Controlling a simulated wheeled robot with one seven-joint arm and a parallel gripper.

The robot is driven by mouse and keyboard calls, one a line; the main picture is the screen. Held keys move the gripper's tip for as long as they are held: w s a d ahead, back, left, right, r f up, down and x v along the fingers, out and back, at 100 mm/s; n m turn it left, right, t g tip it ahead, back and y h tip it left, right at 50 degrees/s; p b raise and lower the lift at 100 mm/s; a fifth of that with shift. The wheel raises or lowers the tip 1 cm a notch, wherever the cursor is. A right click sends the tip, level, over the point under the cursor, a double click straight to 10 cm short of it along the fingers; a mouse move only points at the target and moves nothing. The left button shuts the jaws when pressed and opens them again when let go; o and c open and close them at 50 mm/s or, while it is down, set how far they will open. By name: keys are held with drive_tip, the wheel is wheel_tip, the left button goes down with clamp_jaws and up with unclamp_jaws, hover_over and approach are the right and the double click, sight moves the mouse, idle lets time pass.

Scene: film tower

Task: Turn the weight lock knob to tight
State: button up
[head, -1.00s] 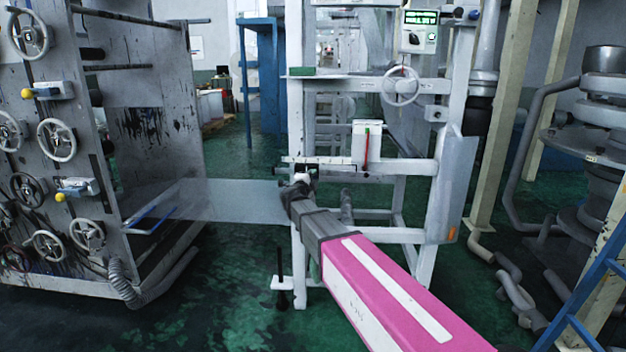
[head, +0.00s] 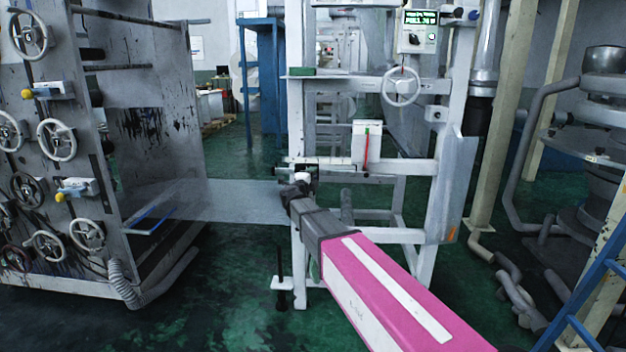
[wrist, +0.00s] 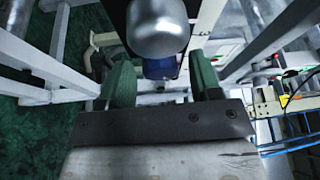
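My gripper (head: 297,190) is at the left end of the white frame's crossbeam, in the middle of the head view. A small dark part with a white top sits there, right at the fingers; I take it to be the weight lock knob (head: 302,177), but it is partly hidden. In the wrist view my two dark green fingers (wrist: 160,80) stand apart. A silver round-ended cylinder (wrist: 158,28) with a dark blue part (wrist: 160,68) below it shows between them. Gaps show beside the blue part; contact with the silver part is unclear.
The white frame (head: 432,200) carries a handwheel (head: 402,87), a display box (head: 418,32) and a red-marked gauge (head: 366,145). A translucent sheet (head: 235,200) runs left to a grey panel (head: 150,110) with several handwheels. A blue ladder (head: 590,300) stands at the right.

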drive_tip(key=v, duration=1)
drive_tip(key=shift+s+a, duration=0.25)
drive_tip(key=shift+s, duration=0.1)
drive_tip(key=shift+d+f, duration=0.1)
